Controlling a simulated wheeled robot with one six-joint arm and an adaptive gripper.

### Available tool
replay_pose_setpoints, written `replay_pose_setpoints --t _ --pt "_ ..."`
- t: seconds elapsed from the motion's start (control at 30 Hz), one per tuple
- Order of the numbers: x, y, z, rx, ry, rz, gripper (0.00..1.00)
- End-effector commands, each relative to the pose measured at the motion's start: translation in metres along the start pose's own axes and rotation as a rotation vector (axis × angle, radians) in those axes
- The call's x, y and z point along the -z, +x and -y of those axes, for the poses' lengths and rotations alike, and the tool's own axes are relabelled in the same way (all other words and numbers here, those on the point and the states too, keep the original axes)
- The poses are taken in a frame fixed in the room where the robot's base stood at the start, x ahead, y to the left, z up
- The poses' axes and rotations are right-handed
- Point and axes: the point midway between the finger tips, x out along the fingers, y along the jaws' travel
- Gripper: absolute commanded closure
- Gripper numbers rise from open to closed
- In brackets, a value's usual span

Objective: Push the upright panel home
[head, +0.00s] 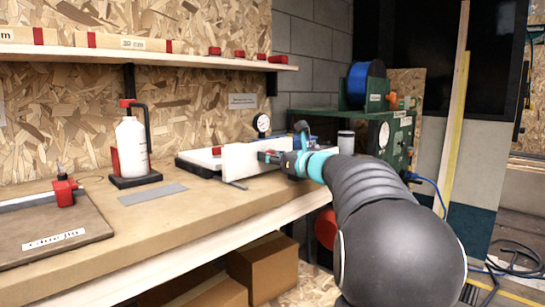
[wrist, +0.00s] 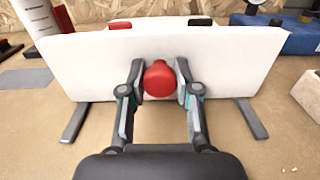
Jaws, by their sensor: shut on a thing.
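The upright panel (wrist: 235,65) is a white board standing on edge, broad across the wrist view. It also shows in the head view (head: 239,160), near the right end of the bench. A red round knob (wrist: 159,80) sits at the middle of its near face. My gripper (wrist: 158,88) is shut on the knob, with one finger on each side; in the head view my gripper (head: 277,157) reaches the panel from the right. Two grey metal strips (wrist: 75,122) (wrist: 252,118) lie on the bench at the panel's lower corners. What lies directly behind the panel is mostly hidden.
A white bottle with a red cap (head: 131,145) stands on a dark base left of the panel. A grey plate (head: 153,192) lies flat on the bench (head: 185,205). A blue object (wrist: 275,35) is behind the panel's right end. A green machine (head: 375,130) stands at right.

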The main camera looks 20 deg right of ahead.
Motion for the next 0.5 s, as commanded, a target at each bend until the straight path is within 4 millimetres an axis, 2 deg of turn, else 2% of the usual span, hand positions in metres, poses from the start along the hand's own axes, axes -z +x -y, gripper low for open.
replay_pose_setpoints --t 0.1,0.2,0.47,0.5 --pt "-0.003 0.022 0.0 -0.003 0.001 0.0 1.0" --pt "-0.002 0.034 0.0 -0.001 0.0 0.0 1.0" --pt "-0.002 0.036 -0.001 0.0 -0.001 0.003 1.0" --pt "-0.002 0.037 -0.001 0.0 0.0 0.003 0.61"
